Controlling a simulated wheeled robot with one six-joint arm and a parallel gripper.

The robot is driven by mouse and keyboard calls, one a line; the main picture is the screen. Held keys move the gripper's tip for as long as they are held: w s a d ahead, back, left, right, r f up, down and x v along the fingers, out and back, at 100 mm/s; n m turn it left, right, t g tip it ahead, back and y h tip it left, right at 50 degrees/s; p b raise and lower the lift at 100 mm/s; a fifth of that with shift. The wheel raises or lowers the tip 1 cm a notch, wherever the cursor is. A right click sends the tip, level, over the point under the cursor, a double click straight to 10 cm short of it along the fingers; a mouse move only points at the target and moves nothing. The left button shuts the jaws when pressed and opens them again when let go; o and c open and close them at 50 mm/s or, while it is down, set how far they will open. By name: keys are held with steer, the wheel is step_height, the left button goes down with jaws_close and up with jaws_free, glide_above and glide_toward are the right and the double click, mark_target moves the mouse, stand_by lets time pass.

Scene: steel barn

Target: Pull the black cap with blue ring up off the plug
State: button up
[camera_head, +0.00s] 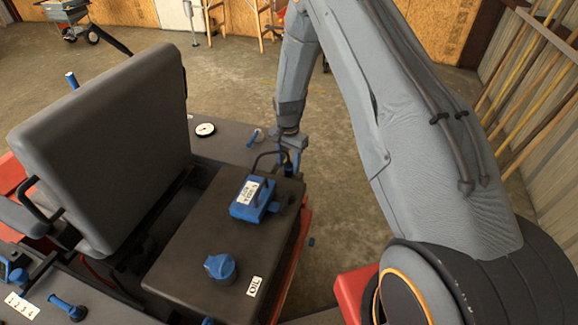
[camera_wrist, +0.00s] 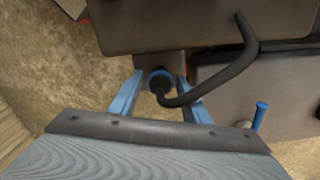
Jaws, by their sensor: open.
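The black cap with its blue ring (camera_wrist: 160,80) shows in the wrist view, between the two blue fingers of my gripper (camera_wrist: 160,88). The fingers stand open, one on each side of the cap, with no clear contact visible. A thick black curved cable or handle (camera_wrist: 225,75) runs from the cap to the right and up. In the head view my gripper (camera_head: 292,152) is at the far right corner of the dark machine housing, and the cap is mostly hidden there by the fingers. The plug under the cap is hidden.
A blue labelled box (camera_head: 252,200) and a blue knob (camera_head: 220,266) beside an OIL label sit on the dark housing (camera_head: 185,245). A grey seat (camera_head: 110,150) stands at left. A round gauge (camera_head: 205,129) lies behind. Concrete floor is open beyond the machine.

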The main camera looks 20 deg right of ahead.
mark_target(288, 164)
steer(key=shift+f, duration=0.95)
jaws_close()
steer(key=shift+r+p, duration=0.5)
steer(key=shift+r, duration=1.25)
jaws_free()
step_height(288, 164, up, 6)
steer(key=shift+r+b, duration=0.1)
steer(key=shift+b, duration=0.8)
steer(key=shift+r, duration=0.85)
